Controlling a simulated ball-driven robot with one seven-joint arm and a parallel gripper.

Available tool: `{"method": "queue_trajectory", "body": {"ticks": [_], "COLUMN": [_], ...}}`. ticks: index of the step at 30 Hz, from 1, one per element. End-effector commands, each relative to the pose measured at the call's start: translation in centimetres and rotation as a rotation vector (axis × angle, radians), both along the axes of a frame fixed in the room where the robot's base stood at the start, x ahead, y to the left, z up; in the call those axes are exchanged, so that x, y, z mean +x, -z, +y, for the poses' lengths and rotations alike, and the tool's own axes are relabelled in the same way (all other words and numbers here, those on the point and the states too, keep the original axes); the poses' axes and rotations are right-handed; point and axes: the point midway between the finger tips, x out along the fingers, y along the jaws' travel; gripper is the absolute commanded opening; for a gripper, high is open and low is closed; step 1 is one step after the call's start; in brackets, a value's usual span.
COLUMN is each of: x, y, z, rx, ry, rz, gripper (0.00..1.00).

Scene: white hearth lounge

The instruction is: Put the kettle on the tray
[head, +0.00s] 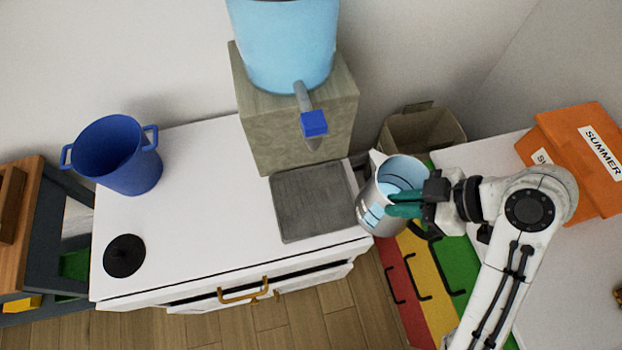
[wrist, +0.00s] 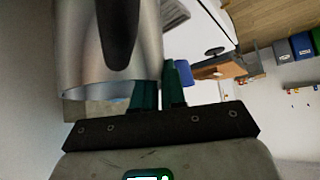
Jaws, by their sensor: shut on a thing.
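The kettle (head: 378,212) is a silver metal jug with a spout, a dark handle and a pale blue inside. My gripper (head: 398,204) has teal fingers and is shut on the kettle near its upper right side. In the wrist view the kettle's metal body (wrist: 78,50) and dark handle fill the upper left, close to the fingers (wrist: 158,88). The tray (head: 313,203) is a flat grey square on the white cabinet top, below the dispenser tap. It is bare. The kettle is just right of the tray, at the cabinet's right edge; whether it touches anything below is unclear.
A stone block carries a light blue water tank (head: 285,45) with a blue-handled tap (head: 314,124) over the tray's back. A blue pot (head: 118,155) and black lid (head: 124,256) lie left on the cabinet (head: 205,225). A bin (head: 424,130) and orange boxes (head: 575,160) are right.

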Motion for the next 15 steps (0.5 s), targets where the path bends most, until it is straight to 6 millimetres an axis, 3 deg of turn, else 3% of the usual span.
{"method": "queue_trajectory", "body": {"ticks": [15], "x": [2.9], "y": [-0.4], "z": [9.9], "rx": [0.002], "ry": [-0.007], "rz": [-0.004], "gripper": [0.00]}}
